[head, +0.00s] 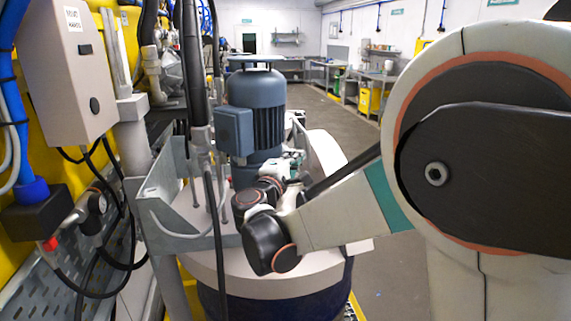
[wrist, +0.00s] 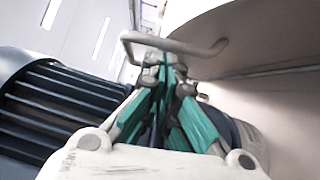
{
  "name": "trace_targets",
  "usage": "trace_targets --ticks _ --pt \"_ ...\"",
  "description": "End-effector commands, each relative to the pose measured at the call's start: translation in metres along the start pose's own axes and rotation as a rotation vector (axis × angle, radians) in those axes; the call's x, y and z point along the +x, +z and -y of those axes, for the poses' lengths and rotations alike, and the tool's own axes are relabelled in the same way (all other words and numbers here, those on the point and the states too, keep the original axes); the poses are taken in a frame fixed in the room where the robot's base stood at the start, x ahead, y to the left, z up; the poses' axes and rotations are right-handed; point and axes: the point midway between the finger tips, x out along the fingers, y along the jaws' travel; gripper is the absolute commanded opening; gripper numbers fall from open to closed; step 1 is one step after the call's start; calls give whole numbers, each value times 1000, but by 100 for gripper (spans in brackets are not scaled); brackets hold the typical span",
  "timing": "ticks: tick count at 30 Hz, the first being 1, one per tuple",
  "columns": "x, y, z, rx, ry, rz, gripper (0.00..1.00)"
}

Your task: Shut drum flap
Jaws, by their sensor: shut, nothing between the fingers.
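The drum (head: 270,305) stands in front of me with a pale lid (head: 215,272) and a blue-grey motor (head: 255,105) on top. A pale panel that looks like the raised flap (head: 326,150) stands tilted up behind my arm in the head view. In the wrist view the flap (wrist: 265,40) fills the upper right, with a grey bar handle (wrist: 175,44) at its left. My gripper (wrist: 163,66) is shut and empty, its teal fingertips close to the handle; I cannot tell whether they touch. In the head view my wrist hides much of the lid and the flap's lower edge.
A grey control box (head: 72,70), hoses and cables crowd the left. A grey bracket (head: 165,185) and a vertical pipe rise beside the motor. The motor's ribbed housing (wrist: 50,110) is close at left in the wrist view. Open floor (head: 400,270) lies to the right.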

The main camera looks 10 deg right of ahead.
Motion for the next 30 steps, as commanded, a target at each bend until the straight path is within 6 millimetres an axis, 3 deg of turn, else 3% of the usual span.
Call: trace_targets --ticks 13,30 --pt "2 2 -1 5 -4 1 0" --pt "14 19 -7 88 -59 2 0"
